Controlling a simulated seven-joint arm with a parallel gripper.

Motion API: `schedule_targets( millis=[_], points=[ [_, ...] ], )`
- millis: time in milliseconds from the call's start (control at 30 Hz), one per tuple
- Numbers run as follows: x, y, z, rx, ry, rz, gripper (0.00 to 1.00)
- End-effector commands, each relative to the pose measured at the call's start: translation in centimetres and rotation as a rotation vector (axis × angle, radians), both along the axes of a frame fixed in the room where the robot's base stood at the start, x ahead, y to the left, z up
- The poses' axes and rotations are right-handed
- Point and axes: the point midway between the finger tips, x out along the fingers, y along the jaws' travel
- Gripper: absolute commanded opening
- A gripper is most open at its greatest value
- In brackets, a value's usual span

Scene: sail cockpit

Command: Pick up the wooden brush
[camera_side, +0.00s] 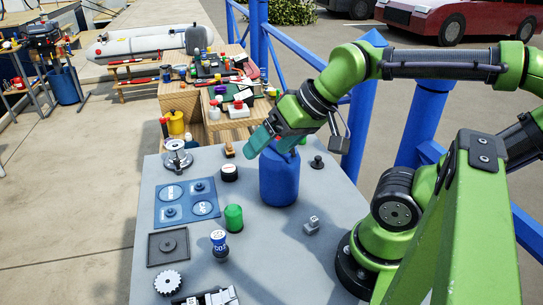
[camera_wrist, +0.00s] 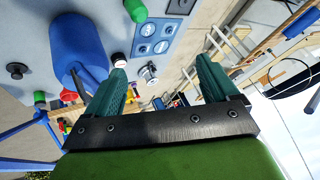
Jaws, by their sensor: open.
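A small brown wooden piece (camera_side: 229,149), which looks like the wooden brush, stands at the far edge of the grey table (camera_side: 145,225), left of the blue canister (camera_side: 279,182). It is too small to make out its bristles. My gripper (camera_side: 257,150) is in the air over the table, just right of the brown piece and in front of the canister's top in the side view. In the wrist view its two teal fingers (camera_wrist: 161,70) are spread apart with nothing between them. I cannot clearly pick out the brush in the wrist view.
The canister (camera_wrist: 78,48) stands close to my gripper. A black round pot (camera_side: 229,173), a metal winch-like piece (camera_side: 177,155) and a blue panel (camera_side: 187,203) are nearby. A green cylinder (camera_side: 233,218) and blue-white can (camera_side: 219,243) stand nearer. The table's front right is mostly clear.

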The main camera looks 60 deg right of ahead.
Motion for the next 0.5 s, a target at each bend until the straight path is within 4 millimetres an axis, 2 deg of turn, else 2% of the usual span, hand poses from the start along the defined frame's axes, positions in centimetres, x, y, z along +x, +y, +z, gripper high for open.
schedule_targets(
  millis=[167,267,400,500],
  points=[
    [0.2,-0.6,-0.7,0.001,0.029,-0.027,0.87],
    [1.4,-1.9,-1.6,0.003,0.091,-0.076,0.87],
    [5.4,-4.9,-1.8,0.006,0.179,-0.141,0.87],
    [8.7,-7.6,-1.9,-0.017,0.229,-0.119,0.87]
  ],
)
